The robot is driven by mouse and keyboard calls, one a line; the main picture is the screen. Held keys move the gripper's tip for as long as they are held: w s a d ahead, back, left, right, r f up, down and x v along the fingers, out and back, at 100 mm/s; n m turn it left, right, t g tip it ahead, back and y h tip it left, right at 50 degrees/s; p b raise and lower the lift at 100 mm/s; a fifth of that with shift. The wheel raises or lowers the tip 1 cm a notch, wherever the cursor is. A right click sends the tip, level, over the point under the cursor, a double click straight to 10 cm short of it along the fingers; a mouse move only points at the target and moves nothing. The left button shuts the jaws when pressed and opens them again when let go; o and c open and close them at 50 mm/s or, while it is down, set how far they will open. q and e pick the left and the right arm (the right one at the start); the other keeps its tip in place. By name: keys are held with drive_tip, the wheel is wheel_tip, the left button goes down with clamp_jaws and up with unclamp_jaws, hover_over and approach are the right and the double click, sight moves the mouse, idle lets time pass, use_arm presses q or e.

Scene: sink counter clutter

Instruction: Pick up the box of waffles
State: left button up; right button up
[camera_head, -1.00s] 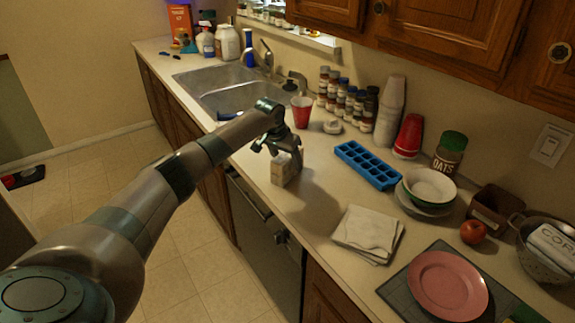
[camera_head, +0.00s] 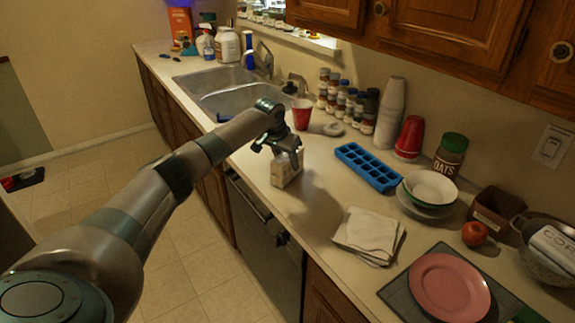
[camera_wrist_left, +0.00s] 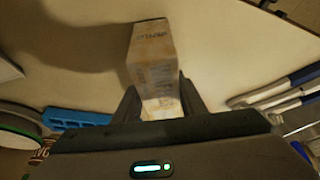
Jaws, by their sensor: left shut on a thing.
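The box of waffles (camera_head: 283,174) is a small pale cream carton near the front edge of the counter, left of the blue ice tray. My left gripper (camera_head: 285,152) is over it from above, with its fingers around the top part of the box. In the left wrist view the box (camera_wrist_left: 152,55) shows brownish faces with blurred print, and its near end lies between the two dark fingers (camera_wrist_left: 162,103). The gripper is shut on it. I cannot tell whether the box's bottom still touches the counter. My right gripper is not in view.
A red cup (camera_head: 302,114) stands behind the box, next to the sink (camera_head: 240,101). A blue ice tray (camera_head: 368,167) lies to the right. A folded cloth (camera_head: 368,234) and pink plate (camera_head: 449,287) are at front right. Spice jars (camera_head: 345,100) line the wall.

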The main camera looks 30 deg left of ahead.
use_arm(q)
wheel_tip(320, 180, up, 4)
drive_tip(key=shift+d+r+b, duration=0.1)
drive_tip(key=shift+d+b, duration=0.05)
drive_tip(key=shift+b, duration=0.75)
drive_tip(key=s+d+r+b, duration=0.3)
drive_tip(key=s+d+r, duration=0.3)
drive_tip(key=d, duration=0.3)
drive_tip(key=shift+s+d+r, duration=0.2)
drive_tip(key=shift+r, duration=0.25)
